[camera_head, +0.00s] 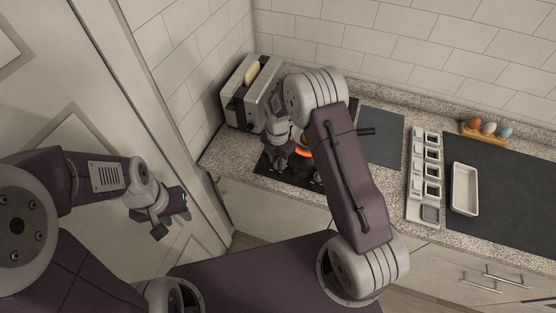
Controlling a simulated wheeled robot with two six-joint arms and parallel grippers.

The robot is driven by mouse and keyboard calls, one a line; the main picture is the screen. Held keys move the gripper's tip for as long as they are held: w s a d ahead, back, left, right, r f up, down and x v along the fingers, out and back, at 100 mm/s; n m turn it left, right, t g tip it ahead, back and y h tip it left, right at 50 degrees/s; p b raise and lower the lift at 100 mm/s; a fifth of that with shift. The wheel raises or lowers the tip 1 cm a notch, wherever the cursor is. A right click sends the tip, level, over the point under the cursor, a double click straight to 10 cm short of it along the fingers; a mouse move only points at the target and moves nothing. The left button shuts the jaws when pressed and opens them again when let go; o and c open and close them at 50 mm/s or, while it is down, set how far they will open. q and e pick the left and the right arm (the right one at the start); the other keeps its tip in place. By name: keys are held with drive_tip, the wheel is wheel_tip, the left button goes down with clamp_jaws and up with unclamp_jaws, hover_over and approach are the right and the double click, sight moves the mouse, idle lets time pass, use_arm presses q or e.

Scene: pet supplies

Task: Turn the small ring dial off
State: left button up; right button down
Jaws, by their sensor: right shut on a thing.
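The black cooktop (263,168) is set in the granite counter, and part of a heating ring (303,152) glows orange on it. My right gripper (281,164) is lowered to the cooktop's front left part, beside the glowing ring. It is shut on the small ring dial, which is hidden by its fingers. Another small knob (317,178) shows at the cooktop's front edge, partly behind my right arm. My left gripper (172,219) hangs empty in front of the pale door, away from the counter; its finger gap is hard to make out.
A toaster (243,92) with bread stands left of the cooktop, close to my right wrist. A pan handle (366,131) sticks out behind my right arm. To the right are a grey board (382,150), a row of small dishes (416,176), a white tray (465,174) and an egg holder (470,129).

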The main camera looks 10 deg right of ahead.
sight(277, 161)
idle(0.5)
drive_tip(key=c, duration=1)
unclamp_jaws()
drive_tip(key=shift+c, duration=0.2)
drive_tip(key=shift+r, duration=0.4)
wheel_tip(277, 161, up, 8)
drive_tip(key=shift+a+f+b, duration=0.1)
drive_tip(key=shift+b, duration=0.7)
drive_tip(key=shift+r, duration=0.2)
